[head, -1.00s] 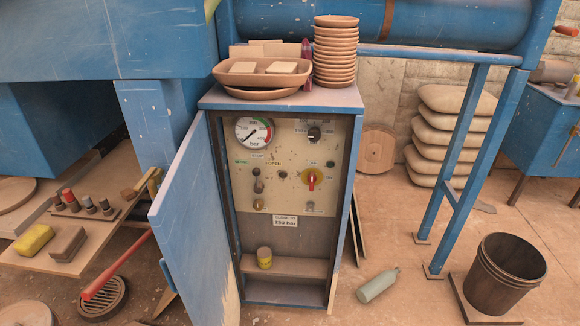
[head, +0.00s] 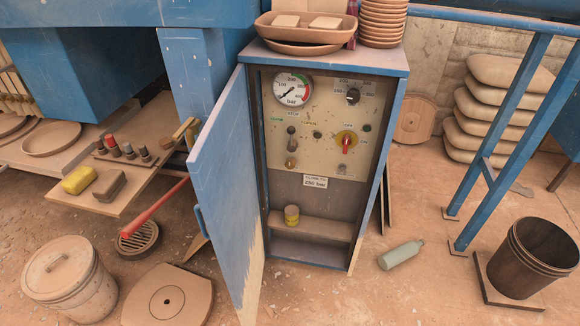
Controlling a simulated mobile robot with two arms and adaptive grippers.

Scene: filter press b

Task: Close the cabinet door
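The blue cabinet (head: 386,115) stands upright in the middle of the head view. Its blue door (head: 228,185) is hinged on the left and stands wide open, swung out towards me. A small handle (head: 199,221) shows on the door's outer face. Neither of my grippers is in view.
Clay dishes (head: 306,30) sit on the cabinet top. A bottle (head: 401,255) lies right of the cabinet, near a dark bin (head: 530,257). Floor before the cabinet is clear.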

